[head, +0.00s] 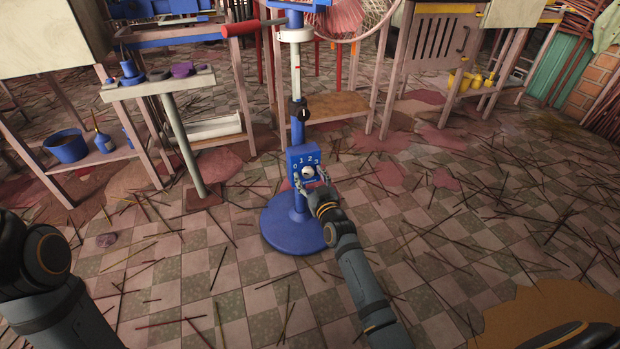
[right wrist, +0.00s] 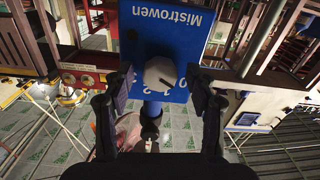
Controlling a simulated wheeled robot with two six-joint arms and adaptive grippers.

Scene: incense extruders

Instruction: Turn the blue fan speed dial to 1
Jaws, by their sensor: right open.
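The blue fan's control box (head: 303,160) sits on the fan's post, with the numbers 0 to 3 along its face. In the right wrist view the box appears upside down, with the word "Mistrowen" and the white dial (right wrist: 160,72). My right gripper (head: 313,183) is open in front of the box. Its fingers stand on either side of the dial in the right wrist view (right wrist: 158,88), with visible gaps. The dial's exact setting is too small to tell. My left gripper is out of view.
The fan's round blue base (head: 290,237) stands on the checkered floor, which is strewn with thin sticks. A narrow stand (head: 183,140) is to the left. A wooden table with a blue bucket (head: 66,146) is farther left. The floor in front is mostly open.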

